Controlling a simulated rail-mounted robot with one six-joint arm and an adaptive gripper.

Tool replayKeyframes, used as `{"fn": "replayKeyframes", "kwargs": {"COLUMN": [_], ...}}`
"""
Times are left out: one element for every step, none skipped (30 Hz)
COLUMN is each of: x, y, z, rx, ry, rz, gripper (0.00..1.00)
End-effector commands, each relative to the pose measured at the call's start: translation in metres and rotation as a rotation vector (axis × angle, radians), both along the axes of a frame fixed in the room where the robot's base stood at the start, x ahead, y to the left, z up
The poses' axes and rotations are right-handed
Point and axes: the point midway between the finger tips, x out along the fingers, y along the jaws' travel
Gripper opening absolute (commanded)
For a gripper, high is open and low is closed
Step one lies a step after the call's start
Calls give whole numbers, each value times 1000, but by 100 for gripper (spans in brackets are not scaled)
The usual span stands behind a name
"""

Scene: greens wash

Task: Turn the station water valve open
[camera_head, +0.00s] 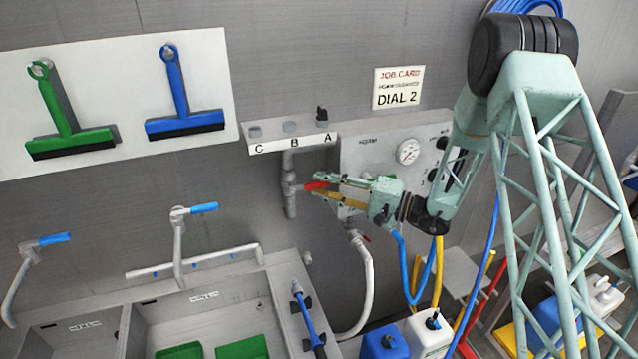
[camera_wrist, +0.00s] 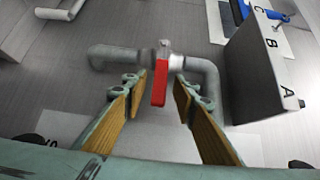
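The station water valve has a red lever handle (camera_wrist: 160,82) on a grey pipe (camera_wrist: 120,58) in the wrist view. In the head view, the red handle (camera_head: 317,185) shows on the vertical grey pipe (camera_head: 290,200) below the A-B-C shelf, partly covered by my gripper. My gripper (camera_wrist: 157,90) is open, with its tan-padded fingers either side of the handle's free end. A gap shows between the handle and each finger. In the head view, my gripper (camera_head: 318,186) reaches in from the right.
The A-B-C shelf (camera_head: 258,148) projects just above the pipe. A panel with a gauge (camera_head: 408,151) is behind my wrist. A job card (camera_head: 397,88) reads DIAL 2. Sinks with blue-handled taps (camera_head: 203,208) stand at lower left. A hose (camera_head: 366,285) hangs below.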

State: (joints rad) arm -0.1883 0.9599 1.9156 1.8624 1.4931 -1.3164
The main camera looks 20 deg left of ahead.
Motion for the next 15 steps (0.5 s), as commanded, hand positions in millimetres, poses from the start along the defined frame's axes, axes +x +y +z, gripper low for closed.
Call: {"fn": "replayKeyframes", "kwargs": {"x": [0, 0, 0, 0, 1, 1, 1, 1, 1, 1, 1, 1, 1, 1, 1], "y": [4, 6, 8, 10, 11, 12, 12, 13, 13, 13, 13, 14, 13, 13, 13], "z": [0, 0, 0, 0, 0, 0, 0, 0, -1, -1, -1, -1, -1, -1, -1], "rx": [0, 0, 0, 0, 0, 0, 0, 0, 0, 0, 0, 0, 0, 0, 0], "ry": [0, 1, 1, 1, 1, 1, 1, 1, 1, 1, 1, 1, 1, 1, 1], "rz": [1, 1, 1, 1, 1, 1, 1, 0, 0, 0, 0, 0, 0, 0, 0], "gripper": [26, 26, 26, 26, 26, 26, 26, 26, 26, 26, 26, 26, 26, 26, 26]}}
